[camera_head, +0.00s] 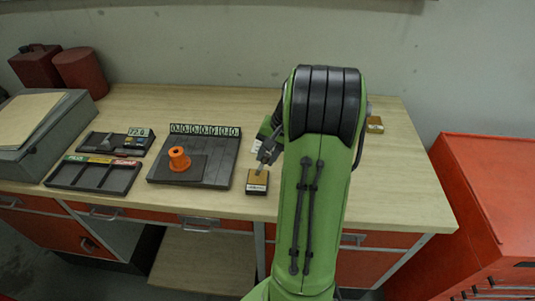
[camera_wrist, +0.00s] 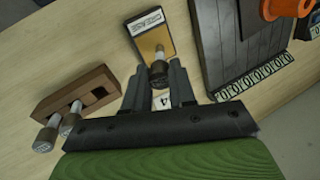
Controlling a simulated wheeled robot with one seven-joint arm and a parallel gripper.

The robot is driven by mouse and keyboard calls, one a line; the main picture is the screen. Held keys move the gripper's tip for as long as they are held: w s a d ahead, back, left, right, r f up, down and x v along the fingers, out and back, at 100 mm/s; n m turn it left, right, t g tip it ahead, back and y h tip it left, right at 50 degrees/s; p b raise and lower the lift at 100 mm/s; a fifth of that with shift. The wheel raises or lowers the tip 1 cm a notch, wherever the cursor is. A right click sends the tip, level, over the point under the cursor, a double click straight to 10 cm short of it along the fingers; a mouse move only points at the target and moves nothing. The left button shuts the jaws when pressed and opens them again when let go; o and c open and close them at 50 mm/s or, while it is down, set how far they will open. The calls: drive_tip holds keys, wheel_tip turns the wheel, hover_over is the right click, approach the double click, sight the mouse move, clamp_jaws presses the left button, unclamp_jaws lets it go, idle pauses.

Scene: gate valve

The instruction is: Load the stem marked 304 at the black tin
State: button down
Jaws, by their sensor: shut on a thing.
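My gripper (camera_wrist: 160,82) is shut on a dark stem (camera_wrist: 159,67), which shows between the fingers in the wrist view. A pale tag with a "4" (camera_wrist: 162,101) shows between the finger bases; the rest of any marking is hidden. In the head view my gripper (camera_head: 267,152) is just above this tin (camera_head: 257,182), near the bench's front edge.
A brown wooden block (camera_wrist: 75,92) with slots holds two pale-ended stems beside my gripper. A dark slatted board (camera_head: 215,170) with a row of zero counters (camera_head: 205,130) carries an orange spool (camera_head: 179,159). Trays (camera_head: 95,174) lie left. Another small box (camera_head: 375,124) sits behind my arm.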

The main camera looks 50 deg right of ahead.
drive_tip(key=shift+s+f, duration=0.1)
drive_tip(key=shift+f, duration=0.5)
idle(1.3)
drive_tip(key=shift+r, duration=0.1)
wheel_tip(320, 180, up, 7)
drive_tip(key=p, duration=0.7)
drive_tip(key=shift+r, duration=0.15)
drive_tip(key=shift+f, duration=0.2)
